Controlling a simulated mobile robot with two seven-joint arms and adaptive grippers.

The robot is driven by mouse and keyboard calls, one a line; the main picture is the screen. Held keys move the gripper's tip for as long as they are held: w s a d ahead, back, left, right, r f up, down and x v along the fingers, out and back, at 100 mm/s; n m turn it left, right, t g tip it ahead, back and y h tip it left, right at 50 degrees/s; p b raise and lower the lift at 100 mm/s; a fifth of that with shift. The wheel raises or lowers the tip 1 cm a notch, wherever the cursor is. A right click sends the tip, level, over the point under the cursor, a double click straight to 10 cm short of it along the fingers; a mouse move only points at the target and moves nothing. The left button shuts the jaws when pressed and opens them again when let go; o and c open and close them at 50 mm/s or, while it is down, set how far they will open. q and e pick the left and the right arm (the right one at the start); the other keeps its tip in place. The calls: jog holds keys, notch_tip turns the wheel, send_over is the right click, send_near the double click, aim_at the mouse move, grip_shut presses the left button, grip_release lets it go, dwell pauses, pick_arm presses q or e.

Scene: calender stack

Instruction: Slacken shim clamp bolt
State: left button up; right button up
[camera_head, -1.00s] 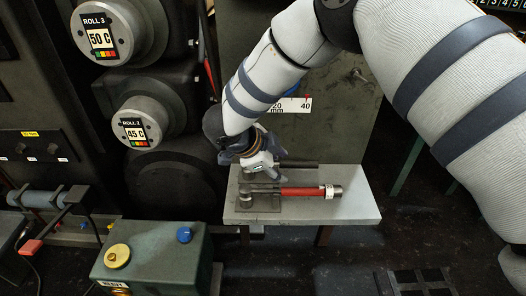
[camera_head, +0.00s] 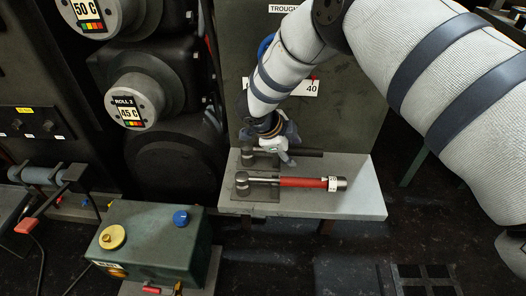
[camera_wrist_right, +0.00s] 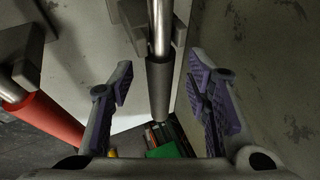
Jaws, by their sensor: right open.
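A red-handled wrench (camera_head: 305,183) with a steel head lies on the grey shelf (camera_head: 350,203); its red grip also shows in the wrist view (camera_wrist_right: 48,120). Behind it lies a second tool with a dark handle (camera_head: 308,154), parallel to the first. My right gripper (camera_head: 284,152) is over this rear tool. In the wrist view its two purple-padded fingers (camera_wrist_right: 160,75) are apart, with the dark handle (camera_wrist_right: 159,90) showing between them, not gripped. I cannot pick out the shim clamp bolt. My left gripper is not in view.
A dark upright panel (camera_head: 350,125) stands close behind the shelf. The roll ends, including the one marked 45 C (camera_head: 134,100), are at the left. A green box (camera_head: 150,245) with yellow and blue knobs stands at the front left. The shelf's right end is clear.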

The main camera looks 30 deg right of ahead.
jog(key=shift+d+f, duration=0.2)
jog(key=shift+f, duration=0.2)
grip_shut()
jog(key=shift+r, duration=0.6)
jog(key=s+a+r+p, duration=0.3)
jog(key=s+a+r, duration=0.5)
jog(key=a+r, duration=0.3)
jog(key=shift+s+r, duration=0.4)
jog(key=shift+r, duration=0.1)
jog(key=c, duration=0.8)
grip_release()
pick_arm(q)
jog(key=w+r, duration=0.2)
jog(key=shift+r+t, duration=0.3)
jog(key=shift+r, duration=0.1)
pick_arm(e)
grip_shut()
